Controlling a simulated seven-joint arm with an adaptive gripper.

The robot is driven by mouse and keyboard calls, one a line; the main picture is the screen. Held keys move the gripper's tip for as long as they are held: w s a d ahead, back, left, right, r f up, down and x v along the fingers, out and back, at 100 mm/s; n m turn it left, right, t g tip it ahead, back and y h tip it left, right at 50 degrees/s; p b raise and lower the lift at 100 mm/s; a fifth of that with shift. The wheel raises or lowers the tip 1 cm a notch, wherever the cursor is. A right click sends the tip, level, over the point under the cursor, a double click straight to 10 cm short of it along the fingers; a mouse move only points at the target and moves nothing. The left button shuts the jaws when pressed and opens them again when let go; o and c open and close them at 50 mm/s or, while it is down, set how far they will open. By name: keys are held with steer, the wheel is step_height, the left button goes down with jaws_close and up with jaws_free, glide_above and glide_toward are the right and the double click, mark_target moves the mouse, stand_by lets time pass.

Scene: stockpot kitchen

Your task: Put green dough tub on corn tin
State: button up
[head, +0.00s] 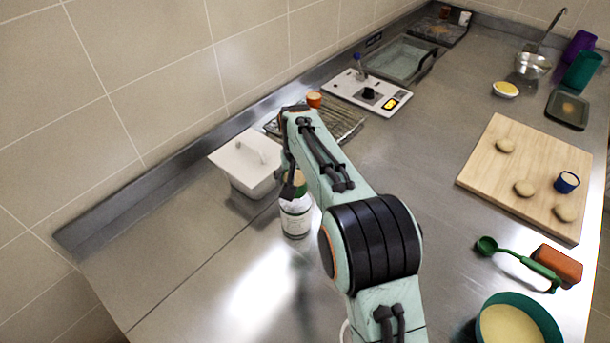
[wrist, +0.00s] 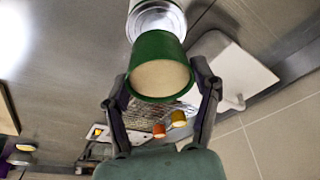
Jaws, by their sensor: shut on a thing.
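The green dough tub (wrist: 160,50), with pale dough in its open top, is held between the two fingers of my gripper (wrist: 162,97) in the wrist view. The corn tin (wrist: 156,22), silvery with a pale label, shows just past the tub's base. In the head view the tin (head: 295,217) stands upright on the steel counter. My gripper (head: 292,188) is directly above it, and the tub is mostly hidden by my arm there. I cannot tell whether the tub's base touches the tin's top.
A wire rack (head: 343,124) with a small orange cup (head: 314,99) lies behind. A cutting board (head: 490,172) with dough pieces and a blue cup is at right. A teal bowl (head: 550,322) is at front right.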

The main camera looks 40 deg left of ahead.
steer(key=shift+w+a+f, duration=0.15)
steer(key=shift+a+f, duration=0.05)
steer(key=shift+d+x, duration=0.2)
steer(key=shift+x, duration=1.55)
steer(key=shift+f, duration=0.15)
steer(key=o, duration=1.2)
steer(key=shift+o, duration=0.2)
